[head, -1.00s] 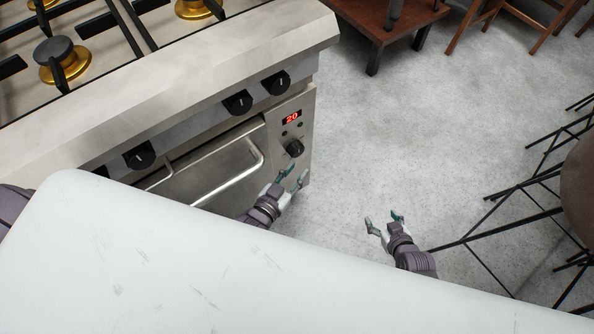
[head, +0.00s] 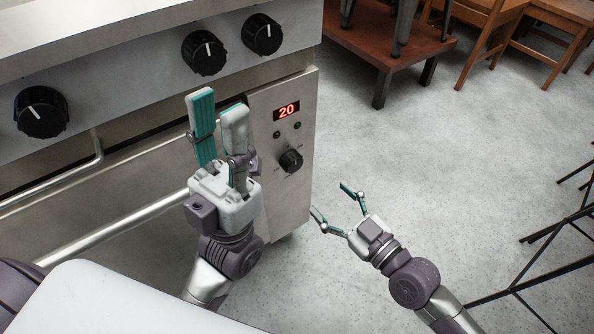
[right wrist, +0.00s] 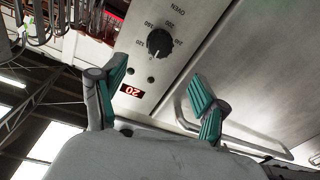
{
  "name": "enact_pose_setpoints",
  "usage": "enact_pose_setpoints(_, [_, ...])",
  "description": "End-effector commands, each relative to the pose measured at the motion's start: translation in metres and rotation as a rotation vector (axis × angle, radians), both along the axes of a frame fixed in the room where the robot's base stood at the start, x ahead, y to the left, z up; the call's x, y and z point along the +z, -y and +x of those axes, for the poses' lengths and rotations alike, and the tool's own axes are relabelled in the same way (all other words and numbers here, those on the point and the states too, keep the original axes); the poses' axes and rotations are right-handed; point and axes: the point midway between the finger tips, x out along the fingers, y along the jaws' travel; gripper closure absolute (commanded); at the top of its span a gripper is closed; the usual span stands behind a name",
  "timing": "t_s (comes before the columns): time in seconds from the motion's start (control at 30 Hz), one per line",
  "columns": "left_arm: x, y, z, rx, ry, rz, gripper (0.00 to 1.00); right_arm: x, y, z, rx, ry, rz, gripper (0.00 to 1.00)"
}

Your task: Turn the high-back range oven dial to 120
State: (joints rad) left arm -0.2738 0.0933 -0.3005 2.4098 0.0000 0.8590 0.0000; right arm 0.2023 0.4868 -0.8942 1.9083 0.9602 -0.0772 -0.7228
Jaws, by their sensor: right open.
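The oven dial (head: 291,161) is a black round knob on the steel control panel at the oven's right end, below a red display (head: 286,111) reading 20. In the right wrist view the dial (right wrist: 159,42) appears with printed numbers around it and the word OVEN; the display (right wrist: 132,91) looks upside down. My left gripper (head: 218,103) is in front of the oven door, left of the panel, its fingers apart and empty. My right gripper (head: 330,198) is open and empty, lower right of the dial and apart from it.
Several black burner knobs (head: 205,53) line the range front above. A bar handle (head: 125,228) crosses the oven door near my left arm. A wooden table (head: 395,45) and chairs stand behind at the right. The floor right of the range is clear, with black metal legs (head: 540,262) farther right.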

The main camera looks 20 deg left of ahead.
Motion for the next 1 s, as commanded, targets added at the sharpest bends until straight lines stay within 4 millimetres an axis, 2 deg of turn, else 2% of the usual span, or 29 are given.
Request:
enact_pose_setpoints(0.3, [0.002, 0.001, 0.003, 0.002, 0.03, 0.003, 0.68, 0.0, -0.058, 0.039, 0.0, 0.0, 0.005, 0.27])
enact_pose_setpoints(0.5, [0.005, 0.002, 0.005, 0.003, 0.053, 0.006, 0.68, 0.0, -0.084, 0.058, -0.002, 0.0, 0.003, 0.27])
enact_pose_setpoints(0.7, [0.007, 0.003, 0.007, 0.004, 0.059, 0.007, 0.68, 0.0, -0.097, 0.066, -0.001, 0.0, 0.0, 0.27])
enact_pose_setpoints(1.0, [0.01, 0.003, 0.006, 0.004, 0.067, 0.008, 0.68, 0.0, -0.098, 0.067, -0.001, 0.0, -0.001, 0.27])
